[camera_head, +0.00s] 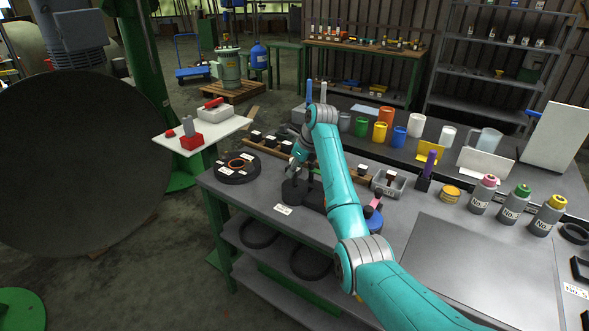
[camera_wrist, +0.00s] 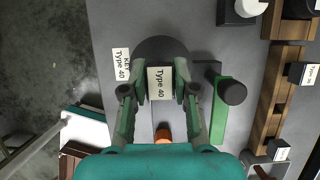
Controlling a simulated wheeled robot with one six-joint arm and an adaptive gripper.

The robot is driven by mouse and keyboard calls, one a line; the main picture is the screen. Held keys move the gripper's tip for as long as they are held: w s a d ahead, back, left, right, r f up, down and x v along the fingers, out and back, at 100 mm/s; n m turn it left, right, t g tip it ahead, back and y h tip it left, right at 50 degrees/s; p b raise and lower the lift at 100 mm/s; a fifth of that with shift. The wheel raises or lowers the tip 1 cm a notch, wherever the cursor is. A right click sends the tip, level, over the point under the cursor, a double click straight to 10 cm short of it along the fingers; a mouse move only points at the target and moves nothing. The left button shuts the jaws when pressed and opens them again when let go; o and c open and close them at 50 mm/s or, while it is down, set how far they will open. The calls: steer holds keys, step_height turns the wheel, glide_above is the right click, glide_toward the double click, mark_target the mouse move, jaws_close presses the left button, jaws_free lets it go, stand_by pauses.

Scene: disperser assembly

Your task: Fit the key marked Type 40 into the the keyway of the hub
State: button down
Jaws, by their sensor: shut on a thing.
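The key marked Type 40 (camera_wrist: 160,84) shows in the wrist view as a small block with a white label, between the two green fingers of my gripper (camera_wrist: 160,92). My gripper is shut on it. A dark round stand (camera_wrist: 158,46) lies beneath, and a label reading KEY Type 40 (camera_wrist: 121,64) is on the table beside it. Whether the key touches the stand cannot be told. In the head view my gripper (camera_head: 299,174) points down over the dark stand (camera_head: 293,193); the key is hard to make out there. I cannot identify the hub or its keyway with certainty.
A black disc with an orange ring and white labels (camera_head: 237,177) is left on the table. A wooden rack (camera_wrist: 276,85) holds labelled parts. A green bar (camera_wrist: 219,112) lies right of my fingers. Bottles (camera_head: 513,207) stand at right. A grey plate (camera_head: 470,275) is clear.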

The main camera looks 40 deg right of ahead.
mark_target(295, 185)
steer(key=shift+f, duration=2.2)
steer(key=c, duration=0.8)
jaws_free()
steer(key=v, duration=1.2)
